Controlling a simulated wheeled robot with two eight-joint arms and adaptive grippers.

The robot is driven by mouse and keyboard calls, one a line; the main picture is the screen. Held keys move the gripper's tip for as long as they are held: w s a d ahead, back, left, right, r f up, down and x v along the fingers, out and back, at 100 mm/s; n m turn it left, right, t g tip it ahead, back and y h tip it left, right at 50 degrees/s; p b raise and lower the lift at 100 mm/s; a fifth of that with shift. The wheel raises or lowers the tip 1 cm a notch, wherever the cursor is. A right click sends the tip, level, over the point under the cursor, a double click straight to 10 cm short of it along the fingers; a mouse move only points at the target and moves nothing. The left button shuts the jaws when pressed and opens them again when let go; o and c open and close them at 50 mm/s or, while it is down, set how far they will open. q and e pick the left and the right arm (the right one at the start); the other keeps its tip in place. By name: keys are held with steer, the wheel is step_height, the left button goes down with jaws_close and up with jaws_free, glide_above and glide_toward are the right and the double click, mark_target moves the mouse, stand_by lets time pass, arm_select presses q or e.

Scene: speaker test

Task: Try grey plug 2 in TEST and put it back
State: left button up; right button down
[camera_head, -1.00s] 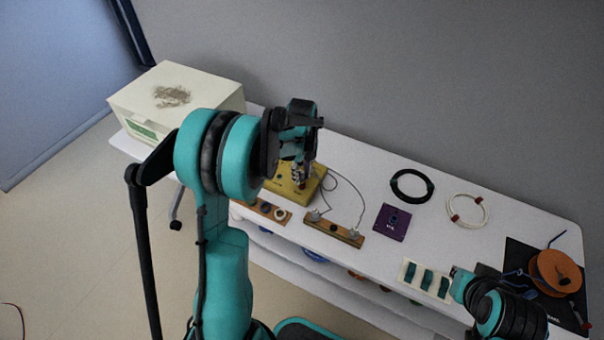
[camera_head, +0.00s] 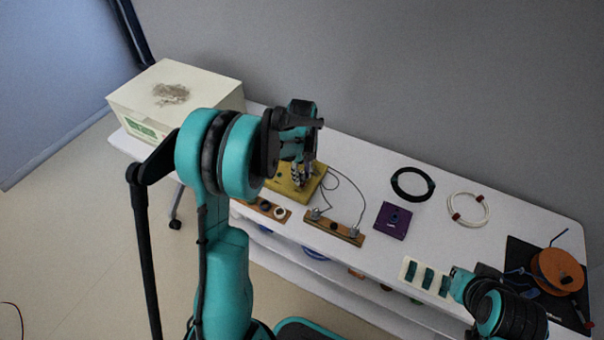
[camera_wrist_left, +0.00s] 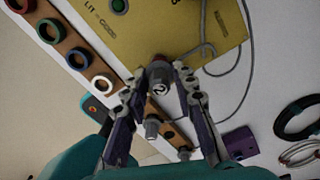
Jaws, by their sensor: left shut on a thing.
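My left gripper (camera_head: 300,182) is shut on a grey plug (camera_wrist_left: 159,88), whose top carries a mark that looks like a 2. In the left wrist view it is between the fingertips, near the front edge of the yellow test box (camera_wrist_left: 157,30). The test box (camera_head: 284,192) is partly behind the hand. A wooden rack (camera_head: 343,229) in front holds two grey plugs, one at its left (camera_head: 315,213) and one at its right (camera_head: 353,232), with a dark empty-looking hole between. A green round lamp (camera_wrist_left: 118,5) sits by the LIT label; I cannot tell if it is lit.
A second wooden strip (camera_head: 263,208) with coloured rings stands left of the rack. A purple box (camera_head: 392,221), a black cable coil (camera_head: 412,185) and a white coil (camera_head: 467,209) lie right. An orange reel (camera_head: 556,272) is at the far right. A cream box (camera_head: 190,100) stands left.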

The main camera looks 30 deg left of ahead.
mark_target(302, 172)
arm_select(q)
steer(key=shift+f, duration=0.3)
steer(key=o, duration=1)
steer(key=shift+r, duration=0.1)
steer(key=shift+r+p, duration=2.55)
steer(key=shift+r, duration=1.15)
